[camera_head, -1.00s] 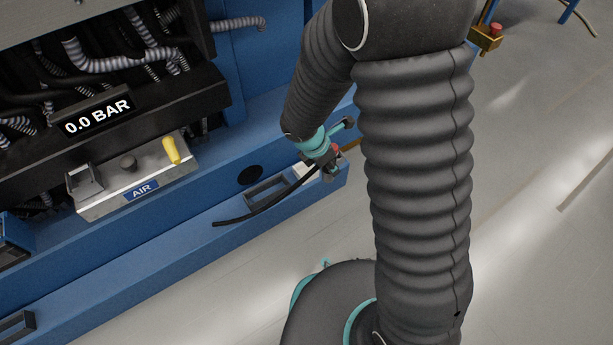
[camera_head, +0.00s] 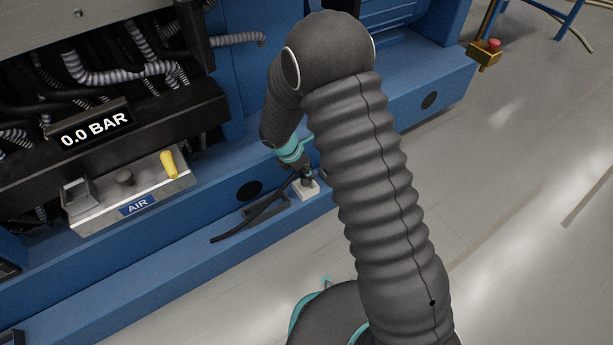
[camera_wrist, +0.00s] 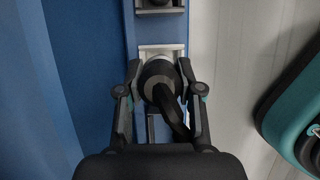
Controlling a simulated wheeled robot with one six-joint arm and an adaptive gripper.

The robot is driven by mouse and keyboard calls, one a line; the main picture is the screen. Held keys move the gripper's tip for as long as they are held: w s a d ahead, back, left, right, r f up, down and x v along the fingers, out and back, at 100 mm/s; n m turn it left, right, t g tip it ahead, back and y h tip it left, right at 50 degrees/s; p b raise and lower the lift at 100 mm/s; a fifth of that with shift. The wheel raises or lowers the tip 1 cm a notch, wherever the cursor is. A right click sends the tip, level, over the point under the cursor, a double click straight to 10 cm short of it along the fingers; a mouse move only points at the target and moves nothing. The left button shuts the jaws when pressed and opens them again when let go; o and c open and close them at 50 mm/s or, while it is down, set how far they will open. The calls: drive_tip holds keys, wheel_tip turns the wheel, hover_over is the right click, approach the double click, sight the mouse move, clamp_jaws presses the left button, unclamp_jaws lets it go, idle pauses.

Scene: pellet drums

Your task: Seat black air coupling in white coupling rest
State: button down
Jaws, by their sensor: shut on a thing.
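The black air coupling (camera_wrist: 158,72) is between the two fingers of my gripper (camera_wrist: 158,70), which is shut on it. Its black hose (camera_head: 258,219) trails down and left along the blue ledge in the head view. The white coupling rest (camera_head: 307,191) is a small white block on that ledge. In the wrist view the rest (camera_wrist: 163,48) shows as a pale edge just beyond the coupling. In the head view my gripper (camera_head: 301,176) is right over the rest. I cannot tell whether the coupling touches the rest or sits inside it.
A grey panel marked AIR (camera_head: 135,206), with a yellow handle (camera_head: 169,164), stands to the left. A dark tray (camera_head: 268,207) lies beside the rest on the ledge. The blue machine wall rises behind. Open grey floor lies to the right.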

drive_tip(key=shift+f+b, duration=0.35)
drive_tip(key=shift+f, duration=1.25)
drive_tip(key=shift+f, duration=0.15)
drive_tip(key=c, duration=0.7)
unclamp_jaws()
drive_tip(key=shift+c, duration=0.2)
drive_tip(key=p+v, duration=0.3)
drive_tip(key=v, duration=0.9)
drive_tip(key=shift+r, duration=0.25)
